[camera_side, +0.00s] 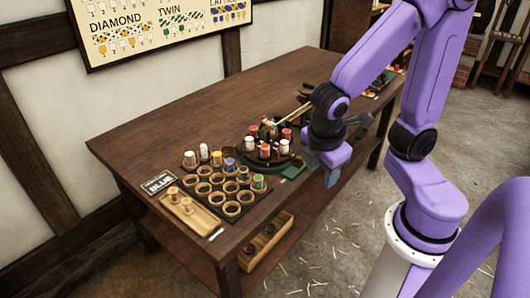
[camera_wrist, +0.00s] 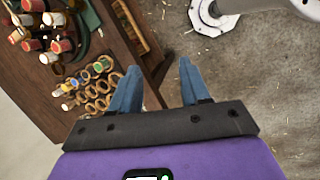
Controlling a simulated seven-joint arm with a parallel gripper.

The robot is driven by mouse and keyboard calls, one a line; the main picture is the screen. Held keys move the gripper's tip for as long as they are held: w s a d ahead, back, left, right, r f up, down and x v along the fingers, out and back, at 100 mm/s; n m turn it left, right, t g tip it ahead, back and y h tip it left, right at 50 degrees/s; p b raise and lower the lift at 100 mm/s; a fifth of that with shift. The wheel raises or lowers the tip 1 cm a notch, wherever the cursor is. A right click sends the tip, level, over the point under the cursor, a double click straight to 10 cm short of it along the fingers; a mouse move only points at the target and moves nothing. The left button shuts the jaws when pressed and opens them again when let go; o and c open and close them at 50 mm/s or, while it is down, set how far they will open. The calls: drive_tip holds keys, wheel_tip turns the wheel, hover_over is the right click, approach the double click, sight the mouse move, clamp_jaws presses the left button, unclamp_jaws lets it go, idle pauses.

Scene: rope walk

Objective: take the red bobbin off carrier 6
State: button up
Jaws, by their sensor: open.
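The round braiding stand (camera_side: 284,163) is on the table and carries several red and white bobbins upright. I cannot read the carrier numbers, so I cannot tell which bobbin is on carrier 6. In the wrist view the bobbins are at the upper left, including a red one (camera_wrist: 65,45). My gripper (camera_side: 322,166) is right of the stand, by the table's front edge, apart from the bobbins. Its fingers (camera_wrist: 158,85) are spread and empty.
A dark rack of rings (camera_side: 217,188) holds several coloured bobbins and has empty rings. A wooden tray (camera_side: 190,213) and a card reading BLUE (camera_side: 159,183) lie at its left. A stick (camera_side: 290,116) slants above the stand. The table's far left (camera_side: 150,140) is bare.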

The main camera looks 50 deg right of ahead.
drive_tip(key=w+d+f+n+t+h, duration=0.1)
drive_tip(key=w+f+n+h, duration=0.15)
drive_tip(key=w, duration=0.35)
drive_tip(key=w+f+n+t+h, duration=0.1)
drive_tip(key=w+f+n+h, duration=0.1)
drive_tip(key=w+h, duration=0.3)
drive_tip(key=n+t+h, duration=0.1)
drive_tip(key=n+t, duration=0.2)
drive_tip(key=n, duration=0.2)
approach(265, 147)
drive_tip(key=shift+t, duration=0.3)
drive_tip(key=x, duration=0.5)
drive_tip(key=shift+s+d+f, duration=0.15)
drive_tip(key=shift+s+f, duration=0.1)
drive_tip(key=shift+x, duration=2.7)
drive_tip(key=shift+w+r, duration=0.1)
drive_tip(key=shift+w, duration=0.05)
drive_tip(key=c, duration=0.7)
